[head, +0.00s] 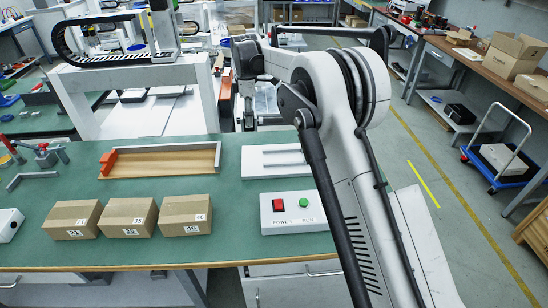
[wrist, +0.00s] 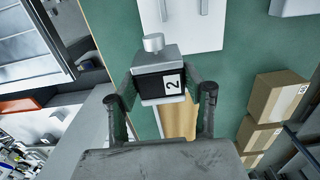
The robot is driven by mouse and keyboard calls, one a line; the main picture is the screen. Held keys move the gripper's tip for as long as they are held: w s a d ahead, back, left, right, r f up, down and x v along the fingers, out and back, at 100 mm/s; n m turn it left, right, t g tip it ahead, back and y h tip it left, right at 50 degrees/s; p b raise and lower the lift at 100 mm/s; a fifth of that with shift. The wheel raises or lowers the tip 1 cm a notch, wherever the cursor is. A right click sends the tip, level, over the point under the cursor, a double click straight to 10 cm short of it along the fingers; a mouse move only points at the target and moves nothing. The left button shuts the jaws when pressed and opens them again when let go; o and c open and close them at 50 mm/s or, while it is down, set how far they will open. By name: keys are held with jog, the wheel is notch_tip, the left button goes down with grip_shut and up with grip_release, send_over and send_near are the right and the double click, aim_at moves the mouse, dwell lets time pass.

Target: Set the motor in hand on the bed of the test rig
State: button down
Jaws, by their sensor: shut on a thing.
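In the wrist view my gripper (wrist: 160,92) is shut on the motor (wrist: 150,84), with one finger on each side. The motor is a black and grey block with a silver shaft end and a white label reading "2". It is held above the bench. The bed of the test rig looks to be the white plate with two raised rails (head: 262,163), at the middle of the bench. The plate also shows in the wrist view (wrist: 183,38), just beyond the motor. In the head view my arm stands at the right, and the gripper and motor do not show.
A wooden tray with an orange end (head: 160,161) lies left of the plate. A control box (head: 294,212) with red and green buttons stands in front of it. Three cardboard boxes (head: 125,217) line the front left. Green bench top (head: 235,185) is bare between them.

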jog(key=s+d+f, duration=0.1)
jog(key=d+f, duration=0.1)
jog(key=d, duration=0.1)
jog(key=s+d+f, duration=0.1)
jog(key=d+f, duration=0.1)
jog(key=d, duration=0.2)
jog(key=s+d+f, duration=0.2)
jog(key=d, duration=0.1)
jog(key=shift+d+f+b, duration=0.15)
jog(key=shift+f+b, duration=0.1)
jog(key=shift+b, duration=0.1)
jog(key=shift+f, duration=2)
jog(key=shift+f+b, duration=0.2)
jog(key=shift+b, duration=0.15)
jog(key=c, duration=0.9)
grip_release()
jog(key=shift+r, duration=0.1)
